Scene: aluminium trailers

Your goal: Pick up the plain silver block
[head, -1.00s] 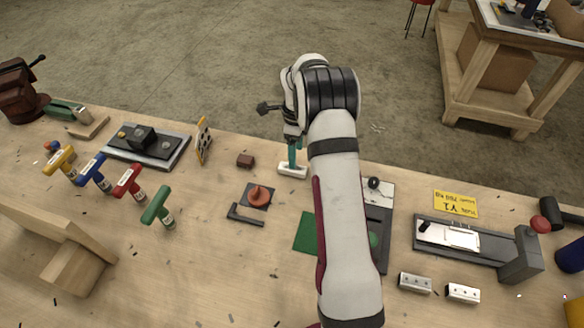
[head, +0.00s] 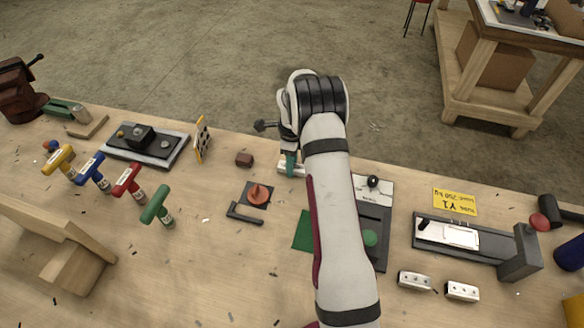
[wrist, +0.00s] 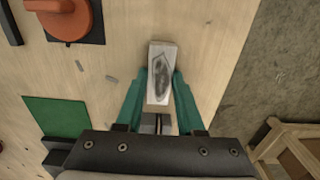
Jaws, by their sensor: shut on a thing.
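The plain silver block (wrist: 162,60) is a small pale bar with a dark smudge-like patch on top in the wrist view. My gripper (wrist: 160,84) has its teal fingers shut on the block, one on each long side. In the head view the block (head: 283,170) shows at the far side of the bench, partly hidden by my gripper (head: 291,166). It appears to be at the bench top; I cannot tell whether it is lifted.
A small brown block (head: 244,160) and an orange knob on a dark plate (head: 258,194) lie to the left. A green square (head: 303,231) is nearer. Two dotted silver blocks (head: 414,281) (head: 462,292) and a grey fixture (head: 480,252) stand right.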

